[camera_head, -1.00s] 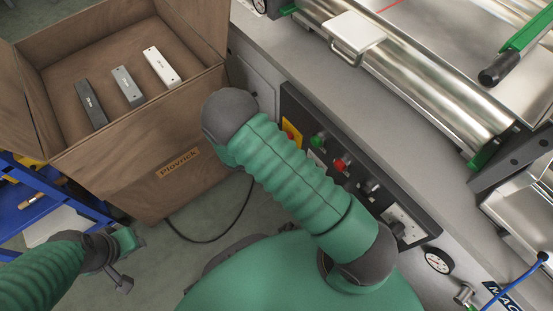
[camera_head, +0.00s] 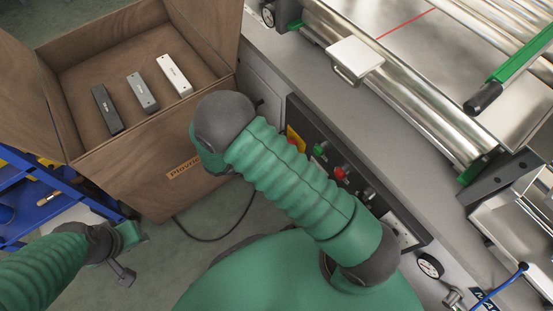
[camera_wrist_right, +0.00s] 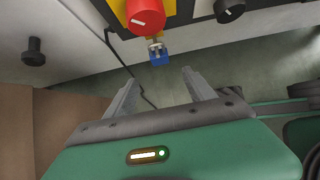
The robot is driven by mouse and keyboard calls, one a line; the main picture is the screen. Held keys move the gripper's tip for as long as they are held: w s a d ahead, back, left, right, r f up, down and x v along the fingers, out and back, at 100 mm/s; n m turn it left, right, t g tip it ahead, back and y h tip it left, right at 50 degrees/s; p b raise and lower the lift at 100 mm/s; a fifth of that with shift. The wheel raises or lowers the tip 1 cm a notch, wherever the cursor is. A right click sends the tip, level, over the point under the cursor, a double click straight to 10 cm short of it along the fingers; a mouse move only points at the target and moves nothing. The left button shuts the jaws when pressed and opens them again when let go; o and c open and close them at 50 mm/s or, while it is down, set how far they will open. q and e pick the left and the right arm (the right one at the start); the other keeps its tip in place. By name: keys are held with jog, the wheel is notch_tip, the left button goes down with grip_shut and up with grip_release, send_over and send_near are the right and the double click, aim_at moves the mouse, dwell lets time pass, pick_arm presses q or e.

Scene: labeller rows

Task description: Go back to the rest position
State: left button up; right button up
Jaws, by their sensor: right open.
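My right arm (camera_head: 290,175) reaches up and left across the middle of the head view, its gripper hidden there. In the right wrist view my right gripper (camera_wrist_right: 160,78) has its two grey fingers spread apart with nothing between them. A dark cable and grey-green floor show beyond the fingers. My left gripper (camera_head: 128,256) is at the lower left of the head view, above the floor and near the blue rack. Nothing is visibly held in it, but its jaw opening is not clear.
An open wooden box (camera_head: 130,158) holds a black (camera_head: 107,109), a grey (camera_head: 141,92) and a white (camera_head: 174,75) block. The machine (camera_head: 400,110) and its knob panel (camera_head: 340,172) are at right. A red knob (camera_wrist_right: 145,15) is just beyond the right gripper. A blue rack (camera_head: 40,208) stands left.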

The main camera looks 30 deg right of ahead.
jog(key=s+a+r+m+t+y+p, duration=0.1)
jog(key=s+r+m+y, duration=0.3)
jog(key=r+m, duration=0.6)
jog(key=s+a+r+m+t+y+p, duration=0.1)
jog(key=s+r+m+y, duration=0.3)
jog(key=r+m, duration=0.6)
pick_arm(q)
jog(key=w+p+v, duration=0.2)
jog(key=p+v, duration=0.9)
jog(key=v, duration=0.1)
jog(key=w+r+p+v, duration=0.1)
jog(key=w+p+v, duration=0.2)
jog(key=p+v, duration=0.8)
jog(key=w+r+p+v, duration=0.1)
jog(key=w+p+v, duration=0.2)
jog(key=p+v, duration=0.9)
jog(key=shift+r, duration=0.5)
pick_arm(e)
notch_tip(320, 180, up, 35)
jog(key=n, duration=0.1)
jog(key=shift+s+d+h, duration=0.15)
jog(key=shift+s+h, duration=0.15)
jog(key=shift+s, duration=0.1)
jog(key=shift+r, duration=0.1)
jog(key=shift+c, duration=0.3)
